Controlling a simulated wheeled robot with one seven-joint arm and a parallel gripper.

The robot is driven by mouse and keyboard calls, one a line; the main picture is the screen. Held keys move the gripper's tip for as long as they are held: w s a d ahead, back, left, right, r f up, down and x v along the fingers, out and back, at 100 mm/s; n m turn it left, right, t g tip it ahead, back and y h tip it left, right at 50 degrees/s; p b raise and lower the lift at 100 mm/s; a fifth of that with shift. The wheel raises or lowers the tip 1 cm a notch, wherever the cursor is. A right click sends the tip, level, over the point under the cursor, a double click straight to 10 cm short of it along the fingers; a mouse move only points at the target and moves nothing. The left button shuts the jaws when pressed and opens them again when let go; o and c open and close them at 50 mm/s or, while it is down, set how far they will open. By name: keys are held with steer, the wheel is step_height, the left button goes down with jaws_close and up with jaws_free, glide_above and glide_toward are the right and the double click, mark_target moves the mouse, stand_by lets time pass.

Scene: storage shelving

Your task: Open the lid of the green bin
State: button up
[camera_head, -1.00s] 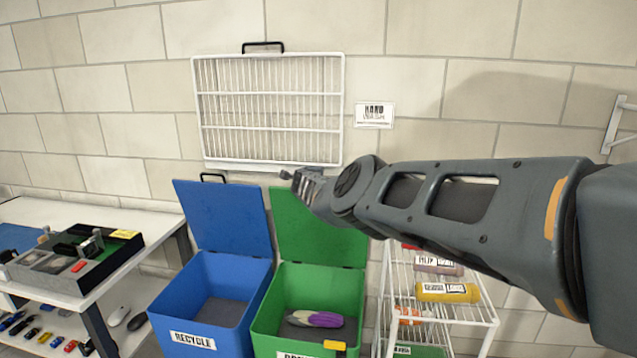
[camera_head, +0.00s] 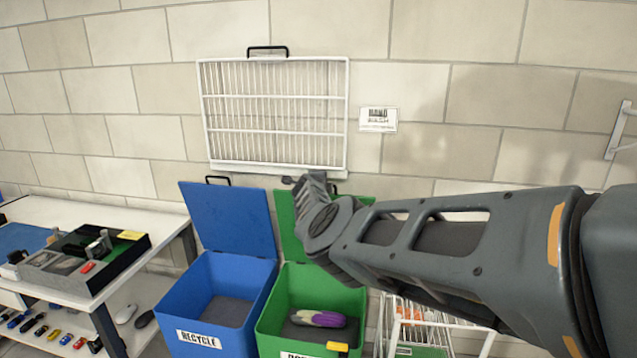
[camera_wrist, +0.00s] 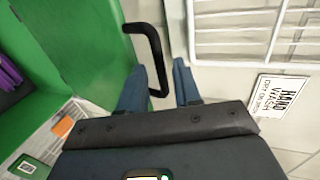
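The green bin (camera_head: 345,300) stands in the middle of the head view. Its green lid (camera_head: 287,225) is raised upright against the wall, partly hidden by my arm; it also shows in the wrist view (camera_wrist: 85,40). The lid's black handle (camera_wrist: 155,45) shows in the wrist view. My gripper (camera_wrist: 161,66) is open, its two fingers apart with the handle's near end between them; contact cannot be told. In the head view my gripper (camera_head: 303,183) is at the lid's top edge, its fingers hard to make out. A purple and white item (camera_head: 318,318) lies inside the bin.
The blue recycle bin (camera_head: 170,308), its lid (camera_head: 230,220) also upright, stands left. A white wire grid (camera_head: 275,170) hangs just above the lids. A white wire rack (camera_head: 430,340) stands right, under my arm. A white table (camera_head: 120,213) is at left.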

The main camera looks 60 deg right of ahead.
steer(key=shift+p+v, duration=0.55)
steer(key=shift+v, duration=1.95)
